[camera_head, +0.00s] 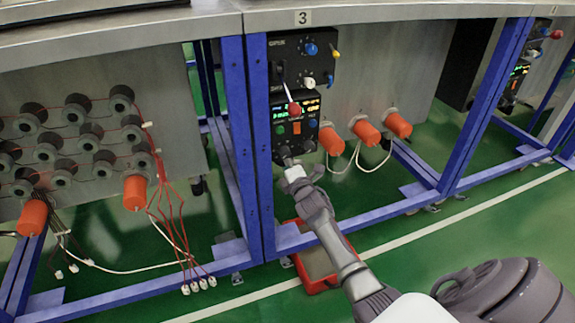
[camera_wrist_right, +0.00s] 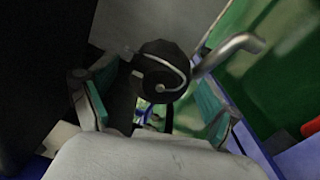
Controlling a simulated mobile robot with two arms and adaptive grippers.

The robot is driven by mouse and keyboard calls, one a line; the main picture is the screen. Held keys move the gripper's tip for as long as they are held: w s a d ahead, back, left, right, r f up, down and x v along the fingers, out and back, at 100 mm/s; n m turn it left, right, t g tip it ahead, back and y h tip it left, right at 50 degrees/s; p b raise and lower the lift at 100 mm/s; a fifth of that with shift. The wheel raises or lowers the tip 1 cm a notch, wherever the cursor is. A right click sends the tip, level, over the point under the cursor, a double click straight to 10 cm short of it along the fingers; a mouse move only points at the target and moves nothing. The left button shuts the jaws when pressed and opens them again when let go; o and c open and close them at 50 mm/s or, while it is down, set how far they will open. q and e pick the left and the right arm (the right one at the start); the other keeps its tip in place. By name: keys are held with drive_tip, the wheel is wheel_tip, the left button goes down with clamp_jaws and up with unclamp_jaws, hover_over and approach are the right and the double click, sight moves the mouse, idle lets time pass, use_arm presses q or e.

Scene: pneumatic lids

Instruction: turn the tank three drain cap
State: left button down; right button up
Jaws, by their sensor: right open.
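The cap (camera_wrist_right: 160,72) is round and black with a pale curved line across its face. In the right wrist view it lies beyond and between my two teal-padded fingers. My right gripper (camera_wrist_right: 154,103) is open around the line to the cap, and no finger visibly touches it. In the head view my right gripper (camera_head: 288,163) is just below the control panel (camera_head: 297,118) under the sign marked 3 (camera_head: 303,18). The cap cannot be made out clearly there. My left gripper is not in view.
A bent metal pipe (camera_wrist_right: 230,55) is right of the cap in the wrist view. Blue frame posts (camera_head: 238,130) stand left of the panel. Orange cylinders (camera_head: 365,131) with white cables are to its right. A red tray (camera_head: 316,286) lies on the green floor below my arm.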

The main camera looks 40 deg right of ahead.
drive_tip(key=v, duration=1.2)
drive_tip(key=shift+w, duration=0.1)
